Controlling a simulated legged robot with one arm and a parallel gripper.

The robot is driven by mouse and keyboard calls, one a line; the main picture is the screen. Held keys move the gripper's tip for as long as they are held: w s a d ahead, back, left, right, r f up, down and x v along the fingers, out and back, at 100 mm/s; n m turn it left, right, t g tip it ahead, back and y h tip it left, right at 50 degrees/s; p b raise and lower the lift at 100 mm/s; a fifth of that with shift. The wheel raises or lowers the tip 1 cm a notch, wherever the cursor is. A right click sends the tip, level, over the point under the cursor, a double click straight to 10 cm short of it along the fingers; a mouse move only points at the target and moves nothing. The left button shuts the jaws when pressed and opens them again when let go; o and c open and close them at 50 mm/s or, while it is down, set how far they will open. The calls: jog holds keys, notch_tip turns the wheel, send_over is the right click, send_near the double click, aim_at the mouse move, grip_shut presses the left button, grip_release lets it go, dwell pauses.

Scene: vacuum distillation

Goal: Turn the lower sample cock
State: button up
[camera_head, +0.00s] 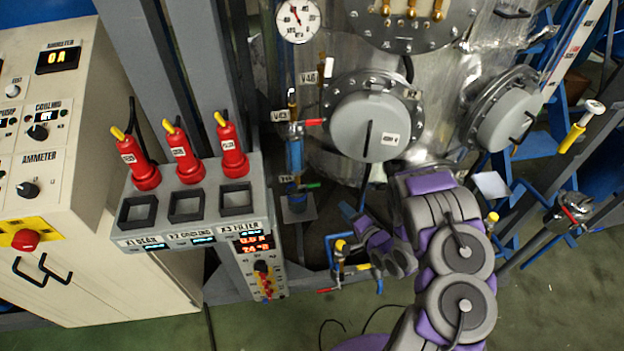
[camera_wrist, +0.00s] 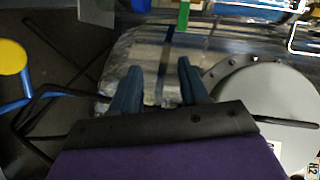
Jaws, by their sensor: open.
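The lower sample cock is most likely the small valve with a green handle (camera_head: 308,186) below the blue sample cylinder (camera_head: 295,153) in the head view. Its handle lies roughly sideways. A green piece (camera_wrist: 183,14) at the top of the wrist view may be the same handle. My gripper (camera_wrist: 157,72) is open and empty, its two dark blue fingers apart over the silver vessel surface. The green piece is beyond the fingertips, not touched. In the head view my arm is folded right of and below the cock; the fingertips are not clearly visible there.
A red-handled cock (camera_head: 313,122) sits above the cylinder. A grey round cover (camera_head: 377,125) bulges from the vessel to the right, also in the wrist view (camera_wrist: 268,112). The grey panel with red switches (camera_head: 232,150) stands left. Valves with yellow knobs (camera_head: 341,246) sit below.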

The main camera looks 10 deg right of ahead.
aim_at(315, 186)
jog(key=w+a+b, duration=0.1)
jog(key=w+a, duration=0.2)
jog(key=w, duration=0.1)
jog(key=w+a+m+t+y, duration=0.1)
jog(key=w+a, duration=0.2)
jog(key=w, duration=0.2)
jog(key=w+a+r+m+b, duration=0.1)
jog(key=w+a, duration=0.2)
jog(key=w, duration=0.2)
jog(key=shift+w+a+t+b, duration=0.2)
jog(key=shift+t+b, duration=0.1)
jog(key=shift+t, duration=0.1)
grip_shut()
dwell(0.5)
